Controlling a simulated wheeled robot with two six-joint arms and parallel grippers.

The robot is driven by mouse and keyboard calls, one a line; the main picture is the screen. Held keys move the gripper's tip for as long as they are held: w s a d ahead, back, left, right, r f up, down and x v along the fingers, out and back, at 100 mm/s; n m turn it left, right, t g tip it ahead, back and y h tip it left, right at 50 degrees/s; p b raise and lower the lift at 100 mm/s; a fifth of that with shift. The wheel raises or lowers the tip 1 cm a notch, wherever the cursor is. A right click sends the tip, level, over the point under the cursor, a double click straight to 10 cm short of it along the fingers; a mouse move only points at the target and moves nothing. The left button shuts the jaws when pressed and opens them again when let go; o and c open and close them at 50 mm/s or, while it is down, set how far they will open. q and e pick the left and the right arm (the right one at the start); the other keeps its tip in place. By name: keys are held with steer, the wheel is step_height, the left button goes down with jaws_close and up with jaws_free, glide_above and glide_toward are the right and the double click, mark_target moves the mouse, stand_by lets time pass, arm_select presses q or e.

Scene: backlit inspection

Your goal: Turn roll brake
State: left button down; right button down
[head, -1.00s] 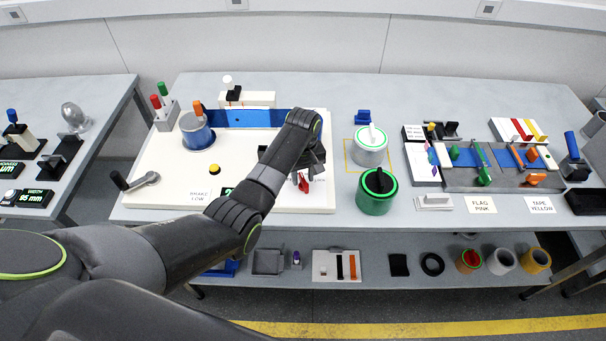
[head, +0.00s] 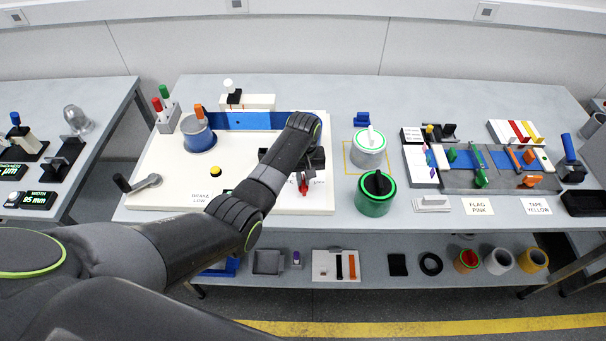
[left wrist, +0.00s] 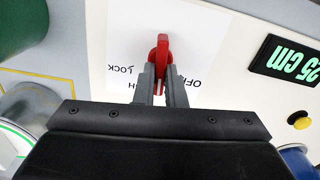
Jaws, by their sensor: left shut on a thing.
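The roll brake's red lever (head: 304,186) stands at the right front of the white panel (head: 165,187). In the left wrist view the red lever (left wrist: 162,58) rises from a white label (left wrist: 125,40) with the words LOCK and OFF, and another word is partly covered. My left gripper (left wrist: 162,88) is shut on the lever, with one grey finger on each side of it. In the head view my left gripper (head: 304,172) is partly hidden by my arm. The lever's base is partly hidden in both views. My right gripper is not in view.
A green-digit display (left wrist: 287,58) and a yellow button (left wrist: 300,120) are near the lever.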

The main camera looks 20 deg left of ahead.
arm_select(q)
steer(key=m+p, duration=0.1)
steer(key=m, duration=0.1)
steer(key=m+p, duration=0.1)
steer(key=m, duration=0.1)
steer(key=shift+d+r+m, duration=0.1)
steer(key=shift+r+m, duration=0.1)
steer(key=shift+m, duration=0.1)
steer(key=m+p, duration=0.1)
steer(key=m, duration=0.2)
steer(key=shift+d+m, duration=0.1)
steer(key=shift+m, duration=0.2)
steer(key=m, duration=0.5)
steer(key=shift+d+f+p, duration=0.1)
steer(key=shift+p, duration=0.25)
steer(key=c, duration=1.5)
jaws_free()
